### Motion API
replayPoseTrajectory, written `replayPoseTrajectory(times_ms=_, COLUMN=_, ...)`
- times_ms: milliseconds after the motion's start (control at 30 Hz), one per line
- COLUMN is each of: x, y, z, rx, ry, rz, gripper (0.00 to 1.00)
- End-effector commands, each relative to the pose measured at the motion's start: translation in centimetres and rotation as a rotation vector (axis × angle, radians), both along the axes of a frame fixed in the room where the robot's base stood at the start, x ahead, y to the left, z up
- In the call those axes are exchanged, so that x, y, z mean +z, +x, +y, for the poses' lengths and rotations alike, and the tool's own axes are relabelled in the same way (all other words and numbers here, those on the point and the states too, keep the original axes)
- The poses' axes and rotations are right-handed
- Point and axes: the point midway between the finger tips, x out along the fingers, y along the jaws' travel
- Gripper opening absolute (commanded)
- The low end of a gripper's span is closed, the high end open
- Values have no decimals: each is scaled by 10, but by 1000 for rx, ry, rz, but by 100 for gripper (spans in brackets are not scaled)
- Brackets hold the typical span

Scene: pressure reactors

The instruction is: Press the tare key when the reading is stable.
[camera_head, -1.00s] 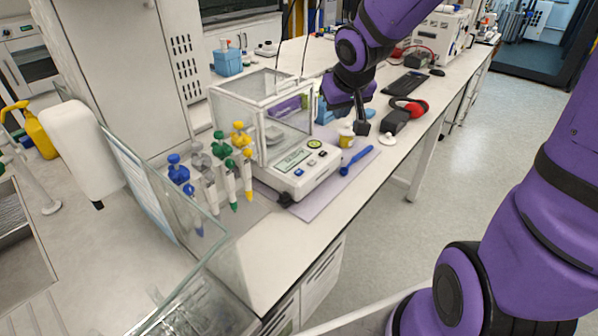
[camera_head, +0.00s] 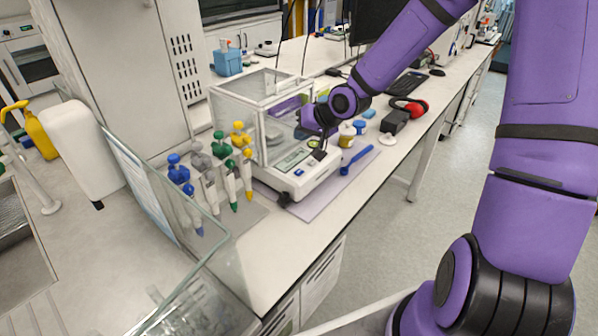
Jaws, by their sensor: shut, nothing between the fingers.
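The white analytical balance (camera_head: 287,189) with a glass draft shield (camera_head: 262,110) stands on the bench, its front panel facing right and toward me. Its display (camera_head: 291,159) shows, but the reading is too small to make out. My gripper (camera_head: 319,155) is shut and empty, pointing down at the right part of the front panel. It covers part of the keys there. A blue key (camera_head: 299,172) shows at the panel's lower edge. I cannot tell whether the fingertips touch a key or hover just above it.
Several pipettes (camera_head: 231,184) on a stand are left of the balance. A blue spatula (camera_head: 357,160), a yellow-labelled jar (camera_head: 347,134) and red earmuffs (camera_head: 411,106) lie to the right. A glass screen (camera_head: 165,200) stands nearer me.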

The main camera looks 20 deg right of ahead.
Motion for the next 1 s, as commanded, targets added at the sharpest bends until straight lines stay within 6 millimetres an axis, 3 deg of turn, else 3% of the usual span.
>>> replayPoseTrajectory(times_ms=567, x=-4, y=2, z=2, rx=-2, ry=25, rz=-5, gripper=0)
replayPoseTrajectory(times_ms=1000, x=-53, y=2, z=3, rx=0, ry=26, rz=-3, gripper=0)
